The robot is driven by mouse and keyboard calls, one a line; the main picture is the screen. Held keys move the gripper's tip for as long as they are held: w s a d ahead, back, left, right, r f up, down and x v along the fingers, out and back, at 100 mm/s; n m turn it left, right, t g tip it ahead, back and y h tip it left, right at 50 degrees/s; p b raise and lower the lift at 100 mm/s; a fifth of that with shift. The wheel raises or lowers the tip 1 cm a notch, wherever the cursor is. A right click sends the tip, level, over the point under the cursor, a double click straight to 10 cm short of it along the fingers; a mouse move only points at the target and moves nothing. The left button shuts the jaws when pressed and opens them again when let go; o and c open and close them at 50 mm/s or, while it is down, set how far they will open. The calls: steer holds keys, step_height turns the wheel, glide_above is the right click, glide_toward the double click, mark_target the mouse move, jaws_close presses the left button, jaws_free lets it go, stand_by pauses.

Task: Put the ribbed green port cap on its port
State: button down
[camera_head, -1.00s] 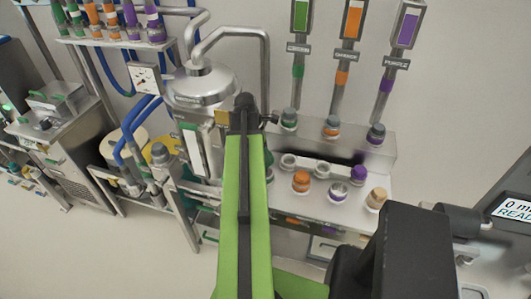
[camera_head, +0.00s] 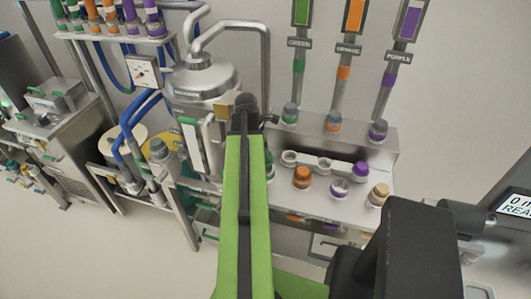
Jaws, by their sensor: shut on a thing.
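My green arm (camera_head: 245,205) reaches forward through the middle of the view, and its dark wrist end (camera_head: 246,104) is in front of the steel tank. My gripper and anything in it are hidden behind the arm. The green port (camera_head: 290,114) is on the back ledge under the sign reading GREEN (camera_head: 299,42), right of my wrist. A green piece (camera_head: 269,165), perhaps a cap, shows partly beside the arm at shelf level. Its ribs cannot be made out.
The shelf holds an orange cap (camera_head: 302,178), a purple cap (camera_head: 361,169), a tan cap (camera_head: 379,194) and pale rings (camera_head: 289,158). Orange (camera_head: 333,122) and purple (camera_head: 378,130) ports stand on the ledge. The steel tank (camera_head: 198,82) is close to my arm.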

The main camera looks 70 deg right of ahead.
steer(key=shift+f, duration=0.1)
steer(key=shift+f+b, duration=1.05)
steer(key=shift+f, duration=0.1)
steer(key=shift+f+b, duration=0.4)
steer(key=shift+b, duration=0.1)
steer(key=shift+f, duration=0.15)
steer(key=shift+f+b, duration=0.35)
steer(key=shift+b, duration=0.2)
